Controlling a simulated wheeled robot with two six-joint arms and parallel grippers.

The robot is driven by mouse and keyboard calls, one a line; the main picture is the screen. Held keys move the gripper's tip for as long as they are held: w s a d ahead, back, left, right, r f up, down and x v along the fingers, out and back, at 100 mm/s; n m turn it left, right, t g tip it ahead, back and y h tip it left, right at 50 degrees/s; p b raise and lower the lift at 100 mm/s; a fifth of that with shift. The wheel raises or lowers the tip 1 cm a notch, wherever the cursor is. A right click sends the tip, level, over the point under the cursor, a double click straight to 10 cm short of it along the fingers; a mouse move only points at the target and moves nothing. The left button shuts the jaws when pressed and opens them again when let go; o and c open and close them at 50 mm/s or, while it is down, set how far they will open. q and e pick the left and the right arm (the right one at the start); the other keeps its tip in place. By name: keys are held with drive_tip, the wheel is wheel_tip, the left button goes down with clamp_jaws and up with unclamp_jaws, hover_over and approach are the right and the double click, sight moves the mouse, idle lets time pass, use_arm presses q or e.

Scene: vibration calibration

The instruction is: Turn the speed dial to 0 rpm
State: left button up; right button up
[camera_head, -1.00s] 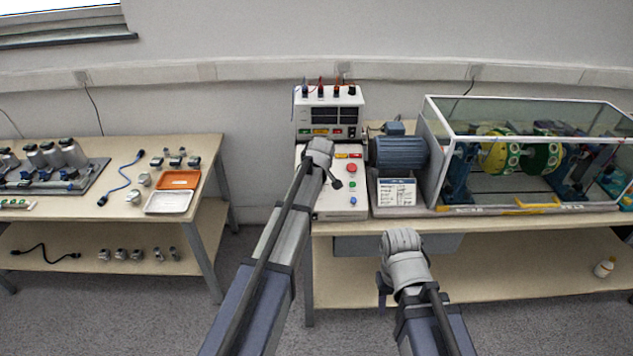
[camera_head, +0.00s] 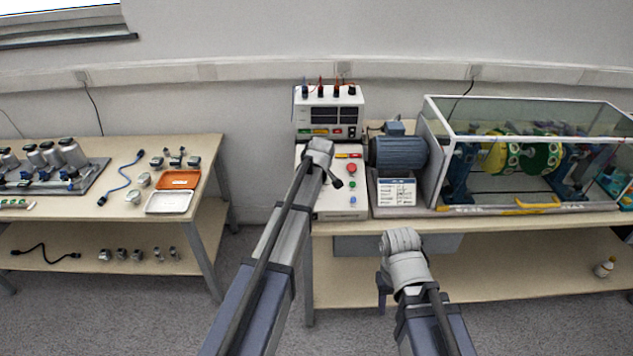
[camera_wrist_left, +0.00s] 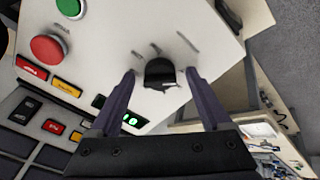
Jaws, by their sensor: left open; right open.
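In the head view my left arm hides the dial. My right gripper (camera_head: 382,296) is in front of the bench, away from the box, and seems to point down.
A meter unit (camera_head: 329,115) with cables stands behind the box. A blue motor (camera_head: 398,153) and a glass-covered rotor rig (camera_head: 535,207) are to the right. A left table (camera_head: 120,160) holds parts and trays. In the wrist view a red button (camera_wrist_left: 46,48) is near.

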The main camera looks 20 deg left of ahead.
use_arm(q)
drive_tip(key=p+v, duration=0.7)
drive_tip(key=v, duration=0.1)
drive_tip(key=shift+f, duration=0.1)
idle(0.4)
drive_tip(key=s+d+m+g, duration=0.1)
drive_tip(key=s+d+m, duration=0.4)
drive_tip(key=s, duration=0.6)
drive_tip(key=s+d+f+m+g, duration=0.1)
drive_tip(key=s+d+m, duration=0.4)
drive_tip(key=s, duration=0.5)
drive_tip(key=s+d+f+m+g, duration=0.1)
drive_tip(key=s+d+m+g, duration=0.2)
drive_tip(key=s, duration=0.8)
drive_tip(key=d+m, duration=0.2)
drive_tip(key=m, duration=0.1)
drive_tip(key=shift+s+f+h, duration=0.25)
drive_tip(key=shift+s+h, duration=0.05)
drive_tip(key=shift+h, duration=0.1)
